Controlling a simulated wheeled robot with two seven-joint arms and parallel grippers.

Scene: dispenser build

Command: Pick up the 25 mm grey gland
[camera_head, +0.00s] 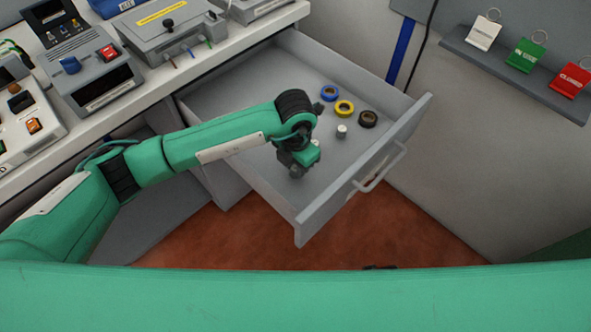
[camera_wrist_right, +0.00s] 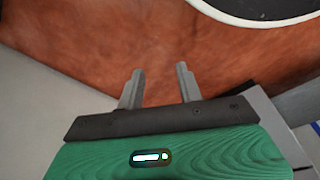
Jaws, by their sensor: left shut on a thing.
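My left gripper (camera_head: 296,170) is inside the open drawer, pointing down near the drawer's front left part. It is shut on a small grey gland (camera_head: 295,173), which is mostly hidden by the fingers and wrist; its size cannot be read. A second small pale grey gland (camera_head: 342,131) stands on the drawer floor, to the right of my left wrist and apart from it. In the right wrist view my right gripper (camera_wrist_right: 159,72) has its two fingers apart, with nothing between them, over reddish floor.
The drawer (camera_head: 307,226) is pulled out from under the bench. A blue ring (camera_head: 330,93), a yellow ring (camera_head: 344,108) and a dark ring (camera_head: 368,119) lie in it at the right. Devices (camera_head: 90,70) stand on the bench.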

